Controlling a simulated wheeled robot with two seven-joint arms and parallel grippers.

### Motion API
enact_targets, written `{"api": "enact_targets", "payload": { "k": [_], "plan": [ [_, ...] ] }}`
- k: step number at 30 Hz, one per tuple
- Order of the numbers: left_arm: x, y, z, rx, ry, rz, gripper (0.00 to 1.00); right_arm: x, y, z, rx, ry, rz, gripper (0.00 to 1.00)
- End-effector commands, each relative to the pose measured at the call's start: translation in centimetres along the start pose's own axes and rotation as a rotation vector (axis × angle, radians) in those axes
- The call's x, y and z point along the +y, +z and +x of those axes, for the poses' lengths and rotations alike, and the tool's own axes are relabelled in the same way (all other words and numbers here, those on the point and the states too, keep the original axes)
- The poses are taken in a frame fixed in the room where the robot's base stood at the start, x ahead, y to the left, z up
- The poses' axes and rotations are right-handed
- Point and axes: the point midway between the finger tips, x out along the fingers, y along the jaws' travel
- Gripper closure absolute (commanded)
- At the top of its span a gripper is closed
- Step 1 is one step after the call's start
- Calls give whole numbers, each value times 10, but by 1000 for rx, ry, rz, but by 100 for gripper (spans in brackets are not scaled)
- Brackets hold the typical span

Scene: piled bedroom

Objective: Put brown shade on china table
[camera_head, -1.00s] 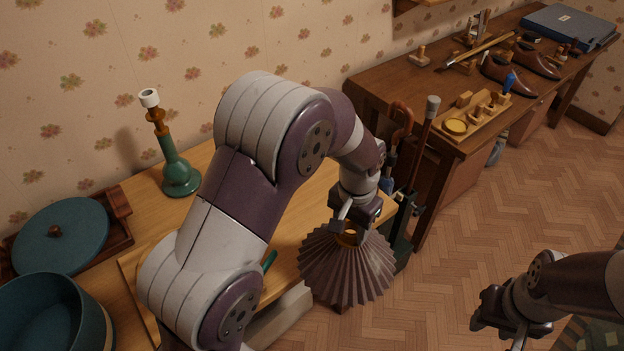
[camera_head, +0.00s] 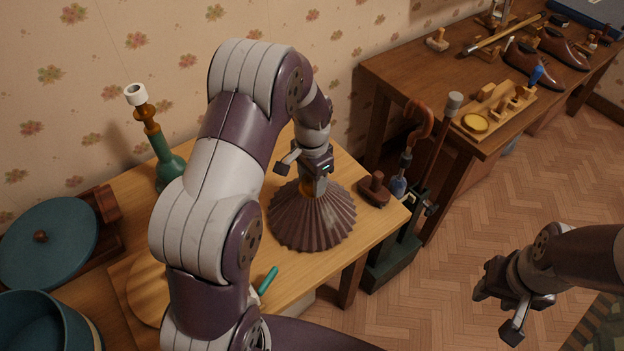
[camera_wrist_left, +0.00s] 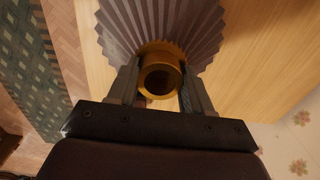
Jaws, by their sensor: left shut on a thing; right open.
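The brown pleated shade (camera_head: 311,222) is over the right part of the light wooden table (camera_head: 372,228). I cannot tell whether its lower rim touches the top. My left gripper (camera_head: 314,180) is shut on the shade's brass collar from above. In the left wrist view the two fingers (camera_wrist_left: 159,88) sit on either side of the collar, with the grey-brown pleats (camera_wrist_left: 150,25) fanning out behind it. My right gripper (camera_head: 497,305) is open and empty over the floor at the right.
A green lamp base (camera_head: 165,158) stands at the table's back. A teal lid (camera_head: 48,240) and teal pot (camera_head: 40,322) are at the left. A brown wooden-handled block (camera_head: 374,189) lies beside the shade. An umbrella stand (camera_head: 390,262) stands off the table's right end.

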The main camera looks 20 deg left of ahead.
Motion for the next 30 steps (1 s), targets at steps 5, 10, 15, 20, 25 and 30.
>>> {"api": "enact_targets", "payload": {
  "k": [5,10,15,20,25,30],
  "plan": [
    [0,-1,14,2,-2,0,84,0,0,-3,0,0,0,57],
    [0,-1,14,2,-2,0,85,0,0,-3,0,0,0,57],
    [0,-1,17,2,-1,0,34,0,0,-2,0,0,0,57],
    [0,-1,17,2,-1,-1,25,0,0,-2,0,0,0,57],
    [0,-1,14,2,-2,-1,25,0,0,-3,0,0,0,57],
    [0,-2,-12,7,-5,-1,25,0,0,2,0,0,0,57]
  ]
}}
